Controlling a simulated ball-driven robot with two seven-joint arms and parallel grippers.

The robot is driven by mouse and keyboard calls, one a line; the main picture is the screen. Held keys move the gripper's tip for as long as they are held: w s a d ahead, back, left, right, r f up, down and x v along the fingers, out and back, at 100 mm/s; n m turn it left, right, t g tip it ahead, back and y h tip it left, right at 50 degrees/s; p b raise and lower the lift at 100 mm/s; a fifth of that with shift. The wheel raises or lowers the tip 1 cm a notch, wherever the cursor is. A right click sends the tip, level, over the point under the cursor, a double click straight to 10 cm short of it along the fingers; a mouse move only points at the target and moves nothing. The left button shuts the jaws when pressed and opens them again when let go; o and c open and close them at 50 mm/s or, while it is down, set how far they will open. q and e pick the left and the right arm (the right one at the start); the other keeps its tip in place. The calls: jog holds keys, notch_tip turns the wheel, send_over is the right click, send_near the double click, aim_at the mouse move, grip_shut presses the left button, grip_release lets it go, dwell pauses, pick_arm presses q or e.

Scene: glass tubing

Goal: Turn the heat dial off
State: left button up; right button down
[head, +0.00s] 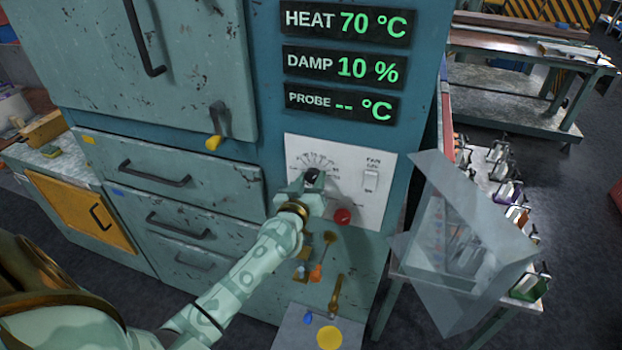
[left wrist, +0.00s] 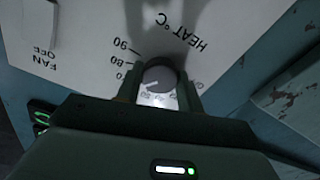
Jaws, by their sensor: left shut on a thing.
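The heat dial (head: 312,176) is a dark round knob on the white control panel (head: 372,207) of a teal cabinet. In the left wrist view the dial (left wrist: 160,78) sits between my two fingers, with scale numbers such as 80 and 90 around it. My left gripper (head: 308,186) is shut on the dial and covers part of it. The heat display (head: 345,22) reads 70 °C. My right gripper is not in view.
A fan switch (head: 370,180) and a red button (head: 343,216) are on the same panel. Displays for damp (head: 345,67) at 10 % and probe (head: 340,102) at dashes are above. A clear angled shield (head: 465,240) stands at the right, by a bench with several clamps.

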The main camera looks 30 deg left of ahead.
pick_arm(q)
jog(key=n+p, duration=0.1)
jog(key=n, duration=0.2)
jog(key=shift+r, duration=0.1)
jog(key=n+p, duration=0.1)
jog(key=n, duration=0.2)
jog(key=shift+n, duration=0.4)
jog(key=n, duration=0.2)
jog(key=shift+n+p, duration=0.4)
jog(key=n, duration=0.3)
jog(key=shift+n, duration=0.3)
jog(key=n, duration=0.6)
jog(key=shift+f, duration=0.2)
jog(key=n, duration=0.4)
jog(key=shift+b, duration=0.4)
jog(key=shift+n+b, duration=0.3)
jog(key=shift+n, duration=1.6)
jog(key=o, duration=1)
